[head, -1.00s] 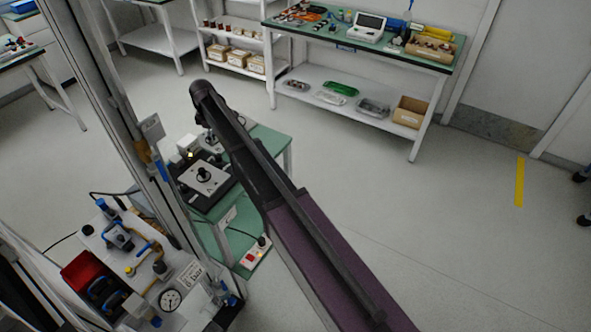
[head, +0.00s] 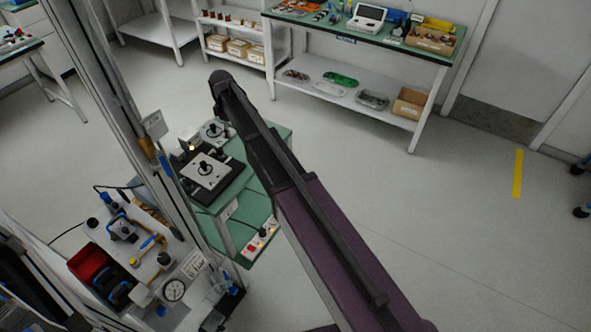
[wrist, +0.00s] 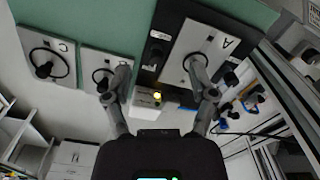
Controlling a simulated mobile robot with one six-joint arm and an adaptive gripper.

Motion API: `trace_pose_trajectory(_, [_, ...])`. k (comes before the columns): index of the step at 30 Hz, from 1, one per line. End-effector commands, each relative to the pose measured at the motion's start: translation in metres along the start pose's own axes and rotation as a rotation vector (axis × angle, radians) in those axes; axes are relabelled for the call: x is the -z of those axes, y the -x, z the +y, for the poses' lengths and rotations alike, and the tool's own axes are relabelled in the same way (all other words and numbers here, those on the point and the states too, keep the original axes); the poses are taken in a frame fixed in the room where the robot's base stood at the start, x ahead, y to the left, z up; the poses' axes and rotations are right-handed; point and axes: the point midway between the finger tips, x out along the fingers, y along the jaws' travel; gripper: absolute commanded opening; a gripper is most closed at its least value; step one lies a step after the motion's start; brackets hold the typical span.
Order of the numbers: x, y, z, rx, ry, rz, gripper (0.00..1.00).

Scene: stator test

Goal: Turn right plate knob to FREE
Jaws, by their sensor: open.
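In the wrist view, a pale plate marked A (wrist: 214,48) with a black knob is mounted on a dark base. A middle pale plate (wrist: 92,66) and a left plate (wrist: 45,42) each carry a black knob inside a dark ring. My gripper (wrist: 160,78) is open and empty. Its left finger overlaps the middle plate's knob area and its right finger partly hides the knob on plate A; I cannot tell contact. In the head view, plate A (head: 201,180) stands on the green bench, with another knobbed plate (head: 207,133) behind it. Knob settings are unreadable.
A small lit yellow lamp (wrist: 157,96) sits beside plate A. A red-and-white switch box (head: 258,243) is on the bench's lower shelf. A cart with a gauge (head: 174,290) and a red bin (head: 90,262) stands at the lower left. Open floor lies to the right.

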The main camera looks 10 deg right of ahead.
Motion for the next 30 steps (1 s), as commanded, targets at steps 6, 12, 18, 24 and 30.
trace_pose_trajectory(6, [-0.032, -0.007, -0.009, 0.0, -0.093, 0.0, 0.73])
trace_pose_trajectory(12, [-0.059, -0.012, -0.016, 0.0, -0.178, 0.0, 0.73])
trace_pose_trajectory(18, [-0.085, -0.017, -0.024, 0.0, -0.263, 0.0, 0.73])
trace_pose_trajectory(24, [-0.111, -0.022, -0.033, 0.0, -0.35, 0.0, 0.73])
trace_pose_trajectory(30, [-0.137, -0.027, -0.043, 0.0, -0.438, 0.0, 0.73])
